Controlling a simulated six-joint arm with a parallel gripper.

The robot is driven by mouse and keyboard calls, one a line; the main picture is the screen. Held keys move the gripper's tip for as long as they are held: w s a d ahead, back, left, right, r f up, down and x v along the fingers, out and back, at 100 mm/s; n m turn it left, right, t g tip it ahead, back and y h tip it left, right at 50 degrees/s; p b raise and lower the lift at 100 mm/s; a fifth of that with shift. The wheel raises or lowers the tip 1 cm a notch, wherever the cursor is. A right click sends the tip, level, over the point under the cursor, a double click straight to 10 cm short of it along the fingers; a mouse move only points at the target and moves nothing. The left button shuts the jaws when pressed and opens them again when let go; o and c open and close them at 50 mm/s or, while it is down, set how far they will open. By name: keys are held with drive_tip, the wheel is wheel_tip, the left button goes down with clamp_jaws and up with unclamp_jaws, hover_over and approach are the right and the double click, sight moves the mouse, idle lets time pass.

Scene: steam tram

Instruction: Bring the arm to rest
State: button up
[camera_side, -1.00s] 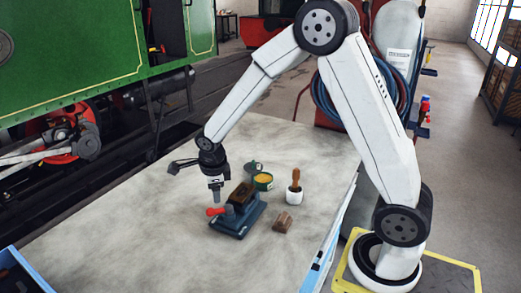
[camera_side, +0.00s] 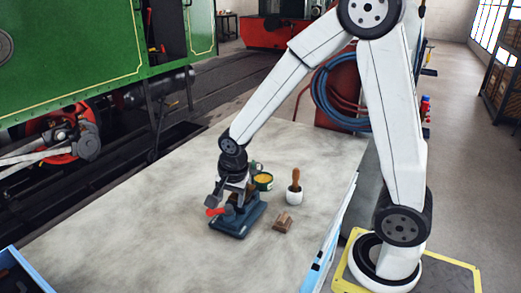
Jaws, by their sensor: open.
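My gripper (camera_side: 231,193) hangs at the end of my white arm, low over the worktable. It is open, with its fingers close to the top of a blue vise (camera_side: 240,223). I cannot tell whether the fingers touch the vise or what stands in it. The vise has a red handle (camera_side: 215,212) on its left side. Part of the vise is hidden behind the gripper.
The grey worktable (camera_side: 130,235) is mostly clear to the left and front. Near the vise are an open tin with yellow contents (camera_side: 263,180), a wooden-handled brush in a white pot (camera_side: 294,188) and a small brown block (camera_side: 283,221). A green locomotive (camera_side: 80,55) stands behind.

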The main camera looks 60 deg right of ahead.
drive_tip(key=s+a+n, duration=0.1)
drive_tip(key=s+n, duration=0.7)
drive_tip(key=n, duration=0.6)
drive_tip(key=shift+s+a+r+n+t+y, duration=0.2)
drive_tip(key=shift+s+a+n+t+y, duration=0.1)
drive_tip(key=shift+a+y, duration=0.1)
